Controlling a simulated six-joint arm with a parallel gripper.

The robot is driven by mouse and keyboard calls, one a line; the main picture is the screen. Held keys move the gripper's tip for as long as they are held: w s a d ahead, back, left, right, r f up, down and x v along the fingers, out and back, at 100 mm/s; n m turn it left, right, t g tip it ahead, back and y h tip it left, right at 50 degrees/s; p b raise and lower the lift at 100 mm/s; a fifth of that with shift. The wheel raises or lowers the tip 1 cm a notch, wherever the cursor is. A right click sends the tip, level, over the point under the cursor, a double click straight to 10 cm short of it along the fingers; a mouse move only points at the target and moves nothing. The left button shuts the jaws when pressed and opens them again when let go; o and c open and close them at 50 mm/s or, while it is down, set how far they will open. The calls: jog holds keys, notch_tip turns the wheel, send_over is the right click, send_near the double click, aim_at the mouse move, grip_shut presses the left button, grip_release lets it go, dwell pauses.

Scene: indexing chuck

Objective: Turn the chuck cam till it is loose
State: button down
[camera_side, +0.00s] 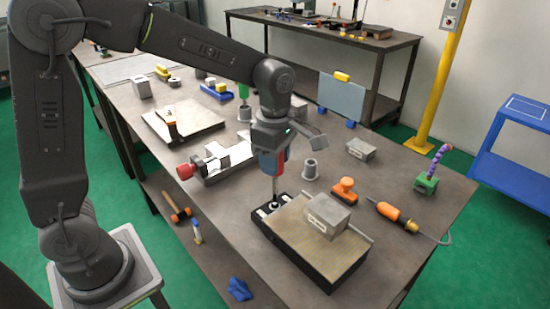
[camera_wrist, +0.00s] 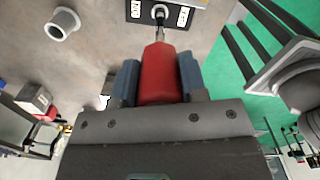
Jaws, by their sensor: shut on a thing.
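The chuck (camera_side: 310,243) is a dark block with a brass-striped top, lying on the bench. The cam also shows at the top of the wrist view (camera_wrist: 160,12). My gripper (camera_side: 271,163) is shut on a red-handled key (camera_wrist: 160,75), with blue finger pads on both sides of the handle. The key stands about upright and its steel shaft reaches down to the cam. I cannot tell how deeply the tip is seated. A grey steel block (camera_side: 327,214) sits on the chuck top.
A vise (camera_side: 220,162) with a red knob stands left of my gripper. A grey bushing (camera_side: 310,170), an orange-handled stamp (camera_side: 344,188), a grey block (camera_side: 360,149) and an orange corded tool (camera_side: 388,211) lie to the right. Bare bench lies at the front right.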

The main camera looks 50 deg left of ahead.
jog(key=m, duration=0.5)
jog(key=shift+m, duration=2)
